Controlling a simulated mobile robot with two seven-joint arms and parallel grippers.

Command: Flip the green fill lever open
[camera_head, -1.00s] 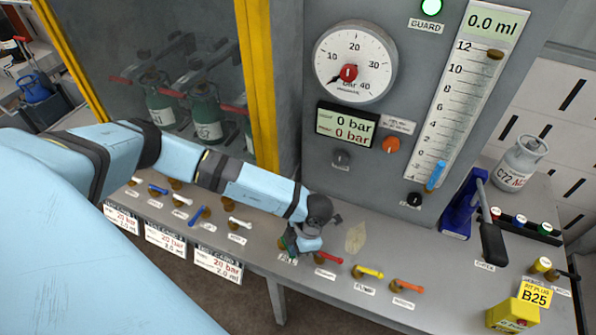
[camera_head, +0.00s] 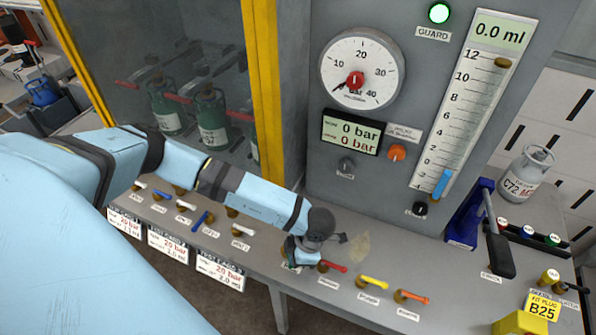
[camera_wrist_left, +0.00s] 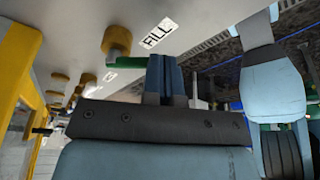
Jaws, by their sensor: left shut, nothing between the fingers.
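My left gripper (camera_head: 300,258) is low over the front of the grey bench in the head view, at the Fill fitting. It covers most of the green fill lever there. In the left wrist view the lever (camera_wrist_left: 128,62) is a green bar on a brass knob (camera_wrist_left: 117,38), beside the white FILL label (camera_wrist_left: 160,32). The gripper fingers (camera_wrist_left: 165,75) are shut and empty. They appear right at the end of the green bar; I cannot tell whether they touch it. My right gripper is not in view.
Right of the gripper are a red lever (camera_head: 333,267), a yellow lever (camera_head: 375,282) and an orange lever (camera_head: 412,296). White and blue levers line the bench to the left. A panel with a pressure gauge (camera_head: 361,69) stands behind. A blue hand pump (camera_head: 470,215) is at right.

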